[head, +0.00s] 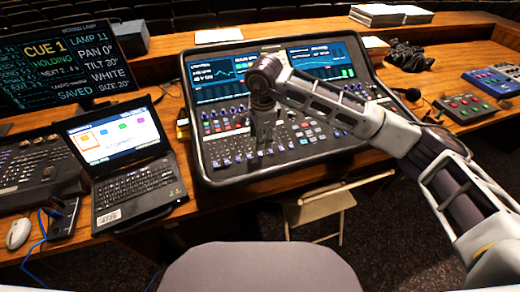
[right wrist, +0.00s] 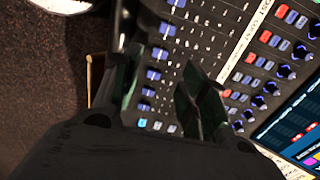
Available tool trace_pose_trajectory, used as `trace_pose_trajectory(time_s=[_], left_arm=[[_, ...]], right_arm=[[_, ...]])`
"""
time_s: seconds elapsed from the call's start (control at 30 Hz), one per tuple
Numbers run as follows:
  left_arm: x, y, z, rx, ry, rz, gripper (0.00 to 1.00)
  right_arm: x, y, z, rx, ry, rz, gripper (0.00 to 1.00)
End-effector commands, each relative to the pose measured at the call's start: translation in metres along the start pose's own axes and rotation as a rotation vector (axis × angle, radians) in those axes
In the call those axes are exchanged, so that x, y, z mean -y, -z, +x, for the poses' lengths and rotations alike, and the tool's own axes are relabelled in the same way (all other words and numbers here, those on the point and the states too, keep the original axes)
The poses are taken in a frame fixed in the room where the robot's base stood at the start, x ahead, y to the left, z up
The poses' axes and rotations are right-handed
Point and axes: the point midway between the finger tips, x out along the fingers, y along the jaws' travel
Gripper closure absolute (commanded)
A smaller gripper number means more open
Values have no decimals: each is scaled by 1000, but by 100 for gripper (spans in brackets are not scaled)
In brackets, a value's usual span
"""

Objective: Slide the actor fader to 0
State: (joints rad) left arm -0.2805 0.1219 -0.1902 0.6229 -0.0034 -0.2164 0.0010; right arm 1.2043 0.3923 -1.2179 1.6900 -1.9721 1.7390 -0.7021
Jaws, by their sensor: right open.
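The mixing console (head: 205,165) stands on the desk in the middle of the head view, with a row of faders along its near side. My right gripper (head: 265,140) is over the console's fader area, pointing down. In the right wrist view my right gripper (right wrist: 157,80) is open, with one dark finger on each side of a line of blue fader caps (right wrist: 158,53). Nothing is seen held. I cannot tell whether the fingers touch a cap. The labels are too small to read, so I cannot tell which fader is the actor one. My left gripper is not in view.
A laptop (head: 140,190) sits left of the console, with a monitor (head: 60,65) behind it. A small control box (head: 465,107) and a black cloth (head: 408,55) lie to the right. A folding chair (head: 320,205) stands below the desk's front edge.

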Motion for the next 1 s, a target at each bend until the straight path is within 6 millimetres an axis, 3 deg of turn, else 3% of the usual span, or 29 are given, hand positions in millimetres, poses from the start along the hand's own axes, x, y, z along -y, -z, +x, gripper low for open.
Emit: trace_pose_trajectory(time_s=[0.27, 0.5, 0.7, 1.0], left_arm=[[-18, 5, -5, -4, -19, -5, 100], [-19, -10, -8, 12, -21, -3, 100], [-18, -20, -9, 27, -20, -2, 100], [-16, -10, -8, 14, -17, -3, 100]], right_arm=[[0, 0, 37, 2, -2, 1, 57], [0, 0, 63, 0, 0, 1, 57], [0, 0, 72, 1, 0, 0, 57], [0, 0, 73, 1, 1, 0, 57]])
